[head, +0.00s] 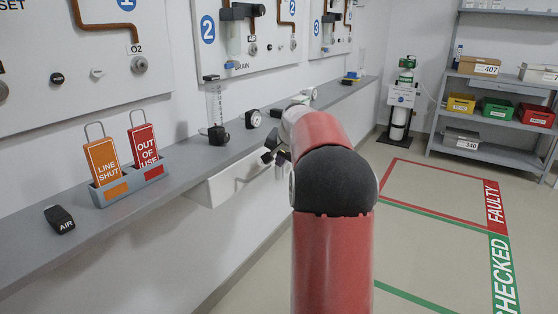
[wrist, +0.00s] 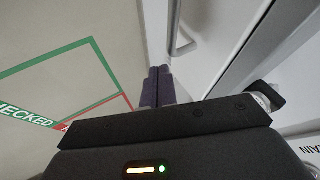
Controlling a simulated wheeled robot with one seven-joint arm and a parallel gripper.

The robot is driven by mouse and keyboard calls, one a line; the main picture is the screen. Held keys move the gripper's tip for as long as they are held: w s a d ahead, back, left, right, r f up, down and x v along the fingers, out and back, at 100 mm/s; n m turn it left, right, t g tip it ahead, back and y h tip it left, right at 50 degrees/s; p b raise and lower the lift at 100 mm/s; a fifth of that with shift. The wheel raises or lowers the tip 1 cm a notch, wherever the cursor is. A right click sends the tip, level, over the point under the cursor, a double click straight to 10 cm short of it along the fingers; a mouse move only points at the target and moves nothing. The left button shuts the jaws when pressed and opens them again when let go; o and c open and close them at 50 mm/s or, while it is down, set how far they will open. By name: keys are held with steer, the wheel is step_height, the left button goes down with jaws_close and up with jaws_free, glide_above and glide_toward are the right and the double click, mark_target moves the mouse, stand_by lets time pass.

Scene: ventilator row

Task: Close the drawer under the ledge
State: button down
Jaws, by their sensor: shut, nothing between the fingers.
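The white drawer (head: 232,183) is under the grey ledge (head: 150,206), left of my arm in the head view. Its front appears to stand out from the ledge, so it looks at least partly open; how far I cannot tell. My gripper (head: 276,157) is at the drawer's far part, partly hidden behind my arm. In the wrist view my gripper (wrist: 160,70) is shut and empty, its fingers together. The drawer's pale bar handle (wrist: 181,38) shows just beyond the fingertips, slightly right, on a white front. Contact between fingers and drawer cannot be made out.
On the ledge stand an orange sign (head: 102,162) and red sign (head: 144,145) in a holder, a black AIR block (head: 60,219), a flowmeter (head: 216,120) and a gauge (head: 253,119). Open floor (head: 425,180) with marked zones lies right; a shelf (head: 490,149) stands behind.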

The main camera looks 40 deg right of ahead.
steer(key=v, duration=1)
steer(key=s+a+n+y, duration=0.1)
steer(key=s+a+n, duration=0.25)
steer(key=a, duration=0.55)
steer(key=s+a+n, duration=0.2)
steer(key=s+a, duration=0.3)
steer(key=a, duration=0.4)
steer(key=s+a+f+n, duration=0.3)
steer(key=s+a+f, duration=0.3)
steer(key=s, duration=0.3)
steer(key=s+a+f+n+g+y, duration=0.1)
steer(key=s+a+f+n, duration=0.2)
steer(key=s+a+f, duration=0.3)
steer(key=s, duration=0.4)
steer(key=shift+s+a+f+n+g, duration=0.15)
steer(key=shift+s+a+n+g, duration=0.05)
steer(key=shift+n+g, duration=0.15)
